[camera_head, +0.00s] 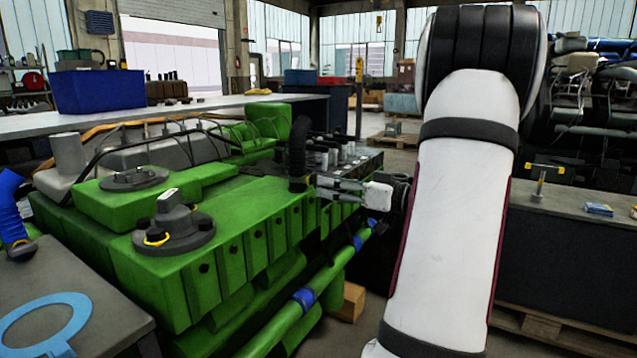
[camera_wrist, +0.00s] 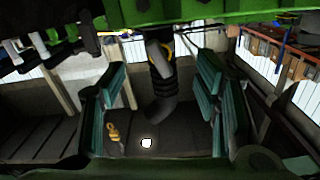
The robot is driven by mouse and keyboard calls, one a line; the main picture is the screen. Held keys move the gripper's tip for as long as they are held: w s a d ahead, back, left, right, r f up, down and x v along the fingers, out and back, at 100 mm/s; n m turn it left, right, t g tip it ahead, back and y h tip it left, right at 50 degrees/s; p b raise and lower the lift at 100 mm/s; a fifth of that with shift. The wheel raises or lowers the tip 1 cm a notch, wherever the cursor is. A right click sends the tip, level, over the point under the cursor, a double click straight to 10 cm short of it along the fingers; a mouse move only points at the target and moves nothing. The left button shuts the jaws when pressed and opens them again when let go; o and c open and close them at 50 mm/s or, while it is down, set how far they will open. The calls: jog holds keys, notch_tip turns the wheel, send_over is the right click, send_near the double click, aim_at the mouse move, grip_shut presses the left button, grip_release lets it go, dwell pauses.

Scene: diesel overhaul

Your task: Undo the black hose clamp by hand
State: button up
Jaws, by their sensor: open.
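The green engine (camera_head: 240,228) fills the middle left of the head view. A black ribbed hose (camera_head: 297,145) rises from its top near the far right corner. A dark band at the hose's foot (camera_head: 298,184) looks like the black clamp, but its fastening is too small to make out. My gripper (camera_head: 319,188) is open beside the hose's foot, reaching in from the right. In the wrist view the ribbed hose (camera_wrist: 163,75) shows between the spread fingers of my gripper (camera_wrist: 162,82), apart from both. A yellow curved piece (camera_wrist: 168,48) shows near the hose's end there.
A grey bench with a blue ring (camera_head: 45,318) is at near left. A workbench (camera_head: 575,210) stands at right.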

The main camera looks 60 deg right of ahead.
jog(key=shift+w+a+m+p, duration=0.1)
jog(key=shift+w+m+p, duration=0.75)
jog(key=shift+m+p, duration=4)
jog(key=shift+w+a+m+p, duration=0.1)
jog(key=shift+w+m+p, duration=0.7)
jog(key=shift+m+p, duration=4.05)
jog(key=shift+w+m+p, duration=0.85)
jog(key=shift+m+p, duration=3.15)
jog(key=shift+m, duration=1.6)
